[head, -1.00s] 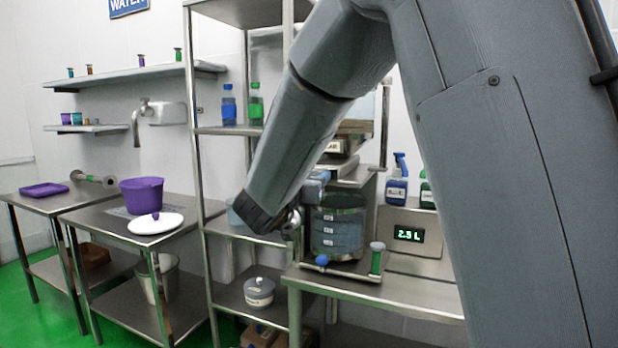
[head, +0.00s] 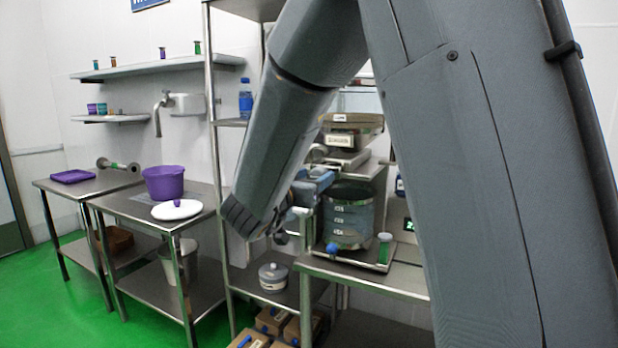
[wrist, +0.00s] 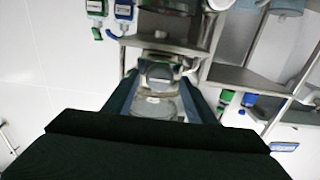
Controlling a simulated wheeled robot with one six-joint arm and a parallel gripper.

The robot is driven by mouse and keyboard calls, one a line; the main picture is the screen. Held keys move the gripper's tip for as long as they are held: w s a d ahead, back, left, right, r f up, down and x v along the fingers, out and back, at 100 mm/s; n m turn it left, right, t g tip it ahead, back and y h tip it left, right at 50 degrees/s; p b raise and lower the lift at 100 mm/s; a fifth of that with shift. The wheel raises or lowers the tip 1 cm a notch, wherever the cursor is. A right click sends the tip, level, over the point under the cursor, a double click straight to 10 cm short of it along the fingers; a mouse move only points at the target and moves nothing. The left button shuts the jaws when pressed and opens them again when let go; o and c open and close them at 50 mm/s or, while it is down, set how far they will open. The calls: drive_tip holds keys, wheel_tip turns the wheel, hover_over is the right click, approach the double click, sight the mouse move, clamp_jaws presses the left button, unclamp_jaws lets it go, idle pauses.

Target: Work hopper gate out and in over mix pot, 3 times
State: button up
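The mix pot (head: 349,218), a clear bluish pot with white labels, stands on a platform on the right-hand steel table. The labelled hopper (head: 352,138) is above and behind it, with flat metal parts (head: 347,160) beneath. I cannot tell which of these is the gate. My gripper (head: 318,181) shows partly beyond my forearm, near the pot's upper left rim. In the wrist view my gripper (wrist: 160,78) has its two fingers well apart. A grey fitting (wrist: 158,73) and a round clear vessel (wrist: 158,106) show between them; contact is not clear.
A steel rack (head: 213,130) is close on the left. A purple bucket (head: 163,183) and white lid (head: 177,210) are on the left table. Green floor (head: 70,300) is clear.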

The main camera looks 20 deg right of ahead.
drive_tip(key=b+v, duration=0.1)
drive_tip(key=v, duration=0.6)
drive_tip(key=shift+s+a, duration=0.25)
drive_tip(key=shift+s, duration=0.1)
drive_tip(key=shift+r, duration=0.1)
drive_tip(key=shift+c, duration=0.2)
idle(0.6)
drive_tip(key=shift+p+x, duration=5.2)
drive_tip(key=shift+p, duration=0.55)
